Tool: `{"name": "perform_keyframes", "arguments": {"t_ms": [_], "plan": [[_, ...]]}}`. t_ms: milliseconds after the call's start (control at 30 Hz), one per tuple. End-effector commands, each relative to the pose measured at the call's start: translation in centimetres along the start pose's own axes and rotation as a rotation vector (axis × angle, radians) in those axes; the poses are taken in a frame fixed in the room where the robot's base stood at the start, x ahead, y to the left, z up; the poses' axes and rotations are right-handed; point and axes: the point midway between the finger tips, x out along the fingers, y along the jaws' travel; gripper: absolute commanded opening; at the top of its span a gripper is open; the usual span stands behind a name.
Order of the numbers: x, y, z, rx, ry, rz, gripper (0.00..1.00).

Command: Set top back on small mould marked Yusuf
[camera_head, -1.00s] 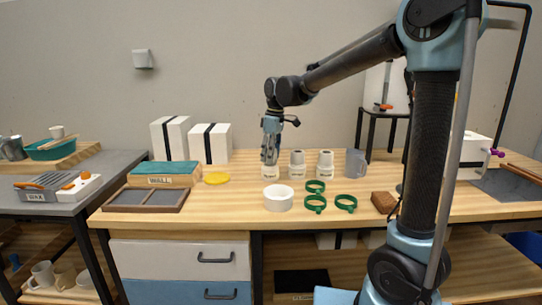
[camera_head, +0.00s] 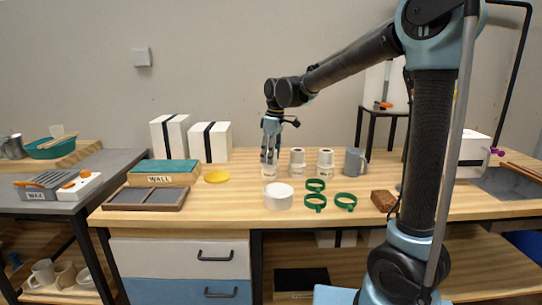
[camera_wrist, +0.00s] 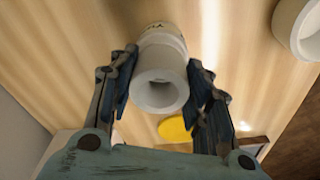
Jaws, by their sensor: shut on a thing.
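My gripper (camera_head: 270,158) points down at the left end of the row of small white moulds. In the wrist view my gripper (camera_wrist: 160,82) has its fingers shut on the sides of a white round mould top (camera_wrist: 158,92) with a hole in its face. A wider white mould body (camera_wrist: 163,32) with dark lettering shows beyond the top; the lettering is too partial to read surely. In the head view this mould (camera_head: 268,172) stands on the bench under the fingers. I cannot tell whether the top is fully seated on it.
Two other small labelled moulds (camera_head: 297,170) (camera_head: 325,170) stand close to the right, with a grey jug (camera_head: 355,162) beyond. A large white round mould (camera_head: 278,197) and several green rings (camera_head: 346,202) lie in front. A yellow disc (camera_head: 216,177) lies to the left.

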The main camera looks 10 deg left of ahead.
Motion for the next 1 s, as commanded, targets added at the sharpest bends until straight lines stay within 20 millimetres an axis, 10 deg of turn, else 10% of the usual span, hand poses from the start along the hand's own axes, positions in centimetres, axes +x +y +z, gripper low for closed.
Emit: {"name": "perform_keyframes", "arguments": {"t_ms": [700,733,800,1000], "plan": [[0.2,0.0,0.02,0.0,0.0,0.0,0.16],[0.2,0.0,0.02,0.0,0.0,0.0,0.49],[0.2,0.0,0.02,0.0,0.0,0.0,0.65],[0.2,0.01,0.02,0.0,0.0,0.0,0.68]]}}
